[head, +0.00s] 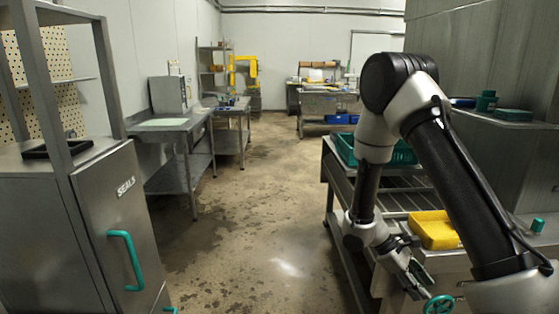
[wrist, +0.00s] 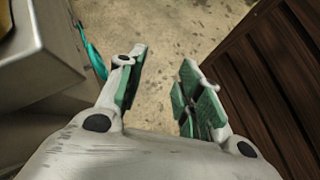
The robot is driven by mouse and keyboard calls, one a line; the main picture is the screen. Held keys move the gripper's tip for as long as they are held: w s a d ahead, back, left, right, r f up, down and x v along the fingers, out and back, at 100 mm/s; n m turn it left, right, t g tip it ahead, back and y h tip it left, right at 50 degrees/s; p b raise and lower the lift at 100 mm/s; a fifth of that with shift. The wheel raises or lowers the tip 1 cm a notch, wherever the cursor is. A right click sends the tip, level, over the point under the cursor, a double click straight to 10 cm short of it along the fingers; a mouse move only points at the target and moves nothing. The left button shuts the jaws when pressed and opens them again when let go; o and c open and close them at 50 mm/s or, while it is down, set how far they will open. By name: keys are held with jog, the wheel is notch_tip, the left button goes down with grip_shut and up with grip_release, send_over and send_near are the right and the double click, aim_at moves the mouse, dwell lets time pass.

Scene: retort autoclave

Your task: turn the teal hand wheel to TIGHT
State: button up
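The teal hand wheel (head: 438,305) shows at the bottom edge of the head view, partly cut off by the frame. My gripper (head: 414,262) is just above and left of it, beside the front of the steel unit. In the wrist view my gripper (wrist: 160,75) is open, with green-padded fingers apart and bare floor between them. A teal curved edge (wrist: 94,58), which looks like the wheel seen edge-on, lies outside the left finger. It appears apart from the fingers, though the gap is hard to judge. The wheel's markings cannot be read.
A yellow tray (head: 433,229) sits on the steel unit behind my gripper, with a teal crate (head: 400,153) farther back. A grey SEALS cabinet (head: 112,222) with a teal handle (head: 126,261) stands at left. The floor (head: 235,220) between is clear. A brown slatted surface (wrist: 275,80) lies right in the wrist view.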

jog(key=s+r+m+t+y, duration=0.2)
jog(key=s+r, duration=0.3)
jog(key=r, duration=0.6)
jog(key=s+a+r+m+t+y, duration=0.1)
jog(key=s+r+m+t+y, duration=0.2)
jog(key=r, duration=0.8)
jog(key=s+a+r+m+t+y, duration=0.1)
jog(key=s+r+m+t+y, duration=0.2)
jog(key=s+r, duration=0.4)
notch_tip(320, 180, up, 4)
jog(key=shift+s+r+m+t, duration=0.15)
jog(key=shift+m+t, duration=0.35)
jog(key=shift+m, duration=0.7)
